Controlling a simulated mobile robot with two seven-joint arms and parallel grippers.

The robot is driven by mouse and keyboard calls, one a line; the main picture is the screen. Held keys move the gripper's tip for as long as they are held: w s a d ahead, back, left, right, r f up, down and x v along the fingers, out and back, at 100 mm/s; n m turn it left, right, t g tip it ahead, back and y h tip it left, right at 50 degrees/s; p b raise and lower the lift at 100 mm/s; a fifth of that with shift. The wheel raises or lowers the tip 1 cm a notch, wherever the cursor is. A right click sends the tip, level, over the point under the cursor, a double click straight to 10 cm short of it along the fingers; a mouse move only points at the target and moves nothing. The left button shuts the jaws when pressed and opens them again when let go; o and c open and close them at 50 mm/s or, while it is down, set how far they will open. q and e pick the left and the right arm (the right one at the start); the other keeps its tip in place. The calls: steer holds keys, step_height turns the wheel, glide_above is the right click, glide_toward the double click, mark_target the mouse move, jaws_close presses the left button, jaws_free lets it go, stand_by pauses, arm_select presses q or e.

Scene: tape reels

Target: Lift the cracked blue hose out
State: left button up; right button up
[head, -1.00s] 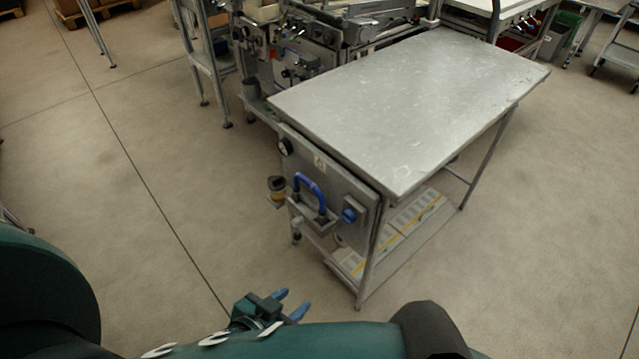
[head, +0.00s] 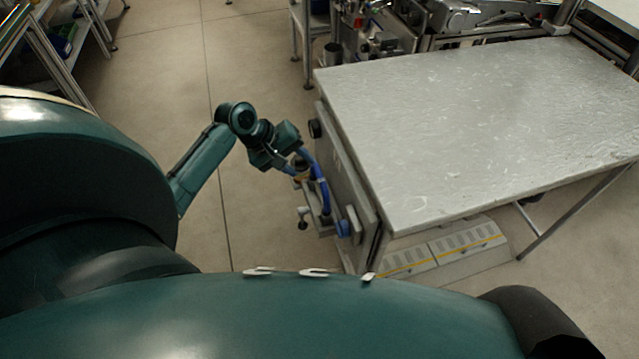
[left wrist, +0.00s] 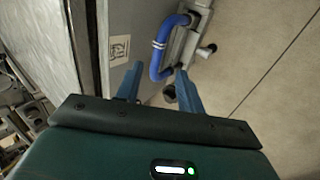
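The blue hose (head: 322,192) is a curved tube on the side panel at the left end of the metal table. In the left wrist view the hose (left wrist: 161,45) shows pale bands, and one end sits in a grey fitting. I cannot make out a crack. My left gripper (head: 299,158) is beside the hose's upper part in the head view. In the left wrist view my left gripper (left wrist: 158,80) has its fingers apart, with the hose's lower bend between or just beyond the tips. Contact is not clear. My right gripper is not in view.
The metal table (head: 480,130) fills the right side, its top bare. A blue knob (head: 343,228) and a dark round gauge (head: 315,128) are on its panel. A grey bracket (head: 318,222) juts out below the hose. Open floor (head: 255,60) lies left of the table.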

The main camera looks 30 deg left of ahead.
arm_select(q)
steer(key=b+x, duration=0.1)
steer(key=x, duration=0.8)
steer(key=shift+w+d+f, duration=0.1)
steer(key=shift+w+f, duration=0.1)
steer(key=shift+w, duration=0.15)
jaws_close()
